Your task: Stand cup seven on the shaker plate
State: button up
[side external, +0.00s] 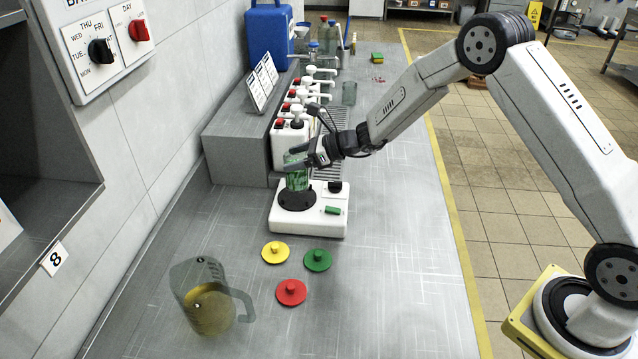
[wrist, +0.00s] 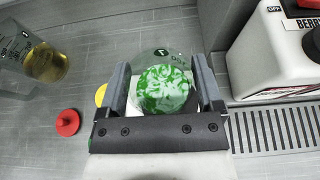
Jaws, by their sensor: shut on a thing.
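My gripper (side external: 303,157) is shut on a clear cup (side external: 297,181) with green and white swirled contents. The cup is upright over the black round shaker plate (side external: 297,204) on the white shaker. Its bottom is at or just above the plate; I cannot tell if it touches. In the wrist view the cup (wrist: 166,88) sits between the two fingers of my gripper (wrist: 162,82), seen from above.
Yellow (side external: 275,252), green (side external: 318,260) and red (side external: 291,292) lids lie in front of the shaker. A jug (side external: 208,300) of amber liquid stands at front left. A row of white dispensers (side external: 291,140) stands behind. Another clear cup (side external: 349,93) stands farther back.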

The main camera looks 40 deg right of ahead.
jog(key=shift+w+f, duration=0.2)
jog(key=shift+f, duration=1.55)
jog(key=shift+f, duration=0.15)
jog(key=o, duration=1)
jog(key=shift+r, duration=0.2)
jog(key=v, duration=1.2)
jog(key=shift+a, duration=0.1)
